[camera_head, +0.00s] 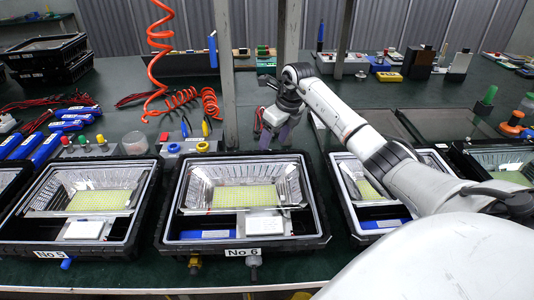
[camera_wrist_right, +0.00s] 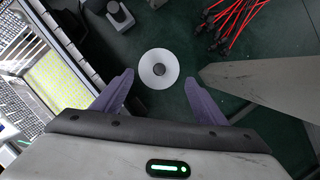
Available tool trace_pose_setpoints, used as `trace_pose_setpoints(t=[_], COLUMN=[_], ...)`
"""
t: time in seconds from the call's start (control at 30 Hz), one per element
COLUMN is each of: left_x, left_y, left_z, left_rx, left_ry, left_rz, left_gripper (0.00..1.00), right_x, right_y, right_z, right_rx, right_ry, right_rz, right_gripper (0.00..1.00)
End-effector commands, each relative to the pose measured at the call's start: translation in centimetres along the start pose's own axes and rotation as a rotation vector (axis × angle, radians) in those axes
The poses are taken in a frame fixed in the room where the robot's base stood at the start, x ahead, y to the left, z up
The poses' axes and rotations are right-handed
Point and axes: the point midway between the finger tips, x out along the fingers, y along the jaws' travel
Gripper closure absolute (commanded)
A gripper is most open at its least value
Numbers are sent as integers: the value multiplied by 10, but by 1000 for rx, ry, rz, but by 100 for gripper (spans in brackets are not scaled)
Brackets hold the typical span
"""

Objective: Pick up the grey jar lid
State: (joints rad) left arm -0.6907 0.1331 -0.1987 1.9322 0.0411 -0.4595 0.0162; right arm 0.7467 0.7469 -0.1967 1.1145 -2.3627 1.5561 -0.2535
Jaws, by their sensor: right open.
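A round pale disc with a dark grey centre (camera_wrist_right: 159,69) lies on the dark green bench in the right wrist view. It is the only thing there that fits the grey jar lid. My right gripper (camera_wrist_right: 158,79) is open and empty, with its two purple fingers on either side of the disc's near edge in the picture, apart from it. In the head view my right gripper (camera_head: 274,137) points down behind the No.6 housing, and I cannot make out the disc there. My left gripper is not in view.
The No.6 housing (camera_head: 318,205) stands in front of my right gripper; its edge also shows in the wrist view (camera_wrist_right: 58,35). A grey post (camera_head: 226,80) rises close by, left of the gripper. Green bench behind is partly clear.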

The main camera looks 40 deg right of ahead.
Motion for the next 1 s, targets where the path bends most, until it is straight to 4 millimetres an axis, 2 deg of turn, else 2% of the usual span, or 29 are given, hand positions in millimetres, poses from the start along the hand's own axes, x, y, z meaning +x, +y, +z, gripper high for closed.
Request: trace_pose_setpoints(t=[0.2, 0.3, 0.57, 0.7, 1.0], left_x=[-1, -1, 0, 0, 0], left_y=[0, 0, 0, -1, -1], left_z=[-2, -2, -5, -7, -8], left_rx=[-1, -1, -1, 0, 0], left_ry=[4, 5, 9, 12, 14], left_rz=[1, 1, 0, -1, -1], left_gripper=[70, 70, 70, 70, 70], right_x=[34, 42, 44, 44, 43], right_y=[3, 3, 2, 2, 2], right_z=[1, 1, 1, 1, 1], right_rx=[1, 0, -1, -1, -1], right_ry=[2, 1, 0, 1, 0], right_rz=[5, 4, 1, 1, 1], right_gripper=[34, 34, 35, 59, 59])
